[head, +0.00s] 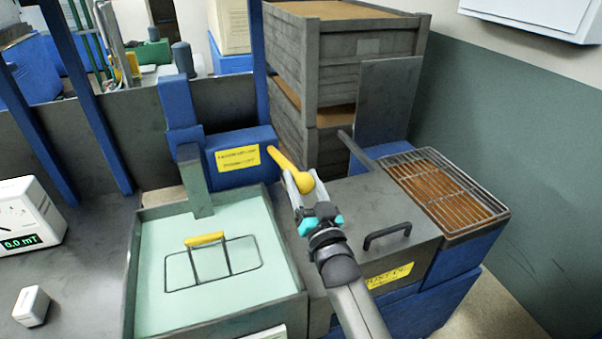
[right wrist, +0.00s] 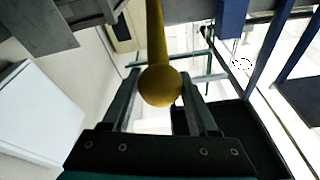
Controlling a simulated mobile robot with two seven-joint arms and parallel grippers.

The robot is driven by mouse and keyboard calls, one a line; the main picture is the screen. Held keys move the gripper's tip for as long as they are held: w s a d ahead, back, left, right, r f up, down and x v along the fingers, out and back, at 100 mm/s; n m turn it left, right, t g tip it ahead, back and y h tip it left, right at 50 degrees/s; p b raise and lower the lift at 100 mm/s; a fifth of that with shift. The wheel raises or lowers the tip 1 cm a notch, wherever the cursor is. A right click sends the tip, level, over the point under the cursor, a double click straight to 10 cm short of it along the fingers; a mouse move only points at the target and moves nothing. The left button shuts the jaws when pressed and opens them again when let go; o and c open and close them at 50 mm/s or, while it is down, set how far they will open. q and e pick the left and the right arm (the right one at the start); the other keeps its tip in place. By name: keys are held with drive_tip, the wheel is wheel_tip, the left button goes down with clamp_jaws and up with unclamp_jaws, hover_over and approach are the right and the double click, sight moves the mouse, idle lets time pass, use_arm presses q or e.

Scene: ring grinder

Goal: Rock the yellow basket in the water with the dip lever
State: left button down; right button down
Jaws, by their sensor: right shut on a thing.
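The dip lever (head: 283,160) is a yellow rod with a round knob, reaching out from a blue housing (head: 228,170) with a yellow label. My right gripper (head: 298,182) is shut on the lever at its knob. In the right wrist view the yellow knob (right wrist: 160,87) sits between the two fingers. The basket is a dark wire frame with a yellow handle (head: 205,239). It lies in the pale green water (head: 160,265) of a grey-rimmed tank, left of my right gripper. How deep its frame sits is hard to tell. My left gripper is out of view.
A grey lid with a black handle (head: 387,235) lies right of the tank, with a wire rack (head: 440,190) beyond it. Grey crates (head: 340,60) are stacked behind. A white meter (head: 28,217) and a small white box (head: 31,306) stand at the left.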

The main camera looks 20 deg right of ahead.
drive_tip(key=shift+s+f, duration=0.1)
drive_tip(key=shift+f, duration=0.25)
drive_tip(key=c, duration=0.5)
unclamp_jaws()
drive_tip(key=o, duration=0.3)
drive_tip(key=shift+r, duration=0.15)
drive_tip(key=shift+s, duration=0.1)
drive_tip(key=v, duration=1.5)
drive_tip(key=shift+a, duration=0.1)
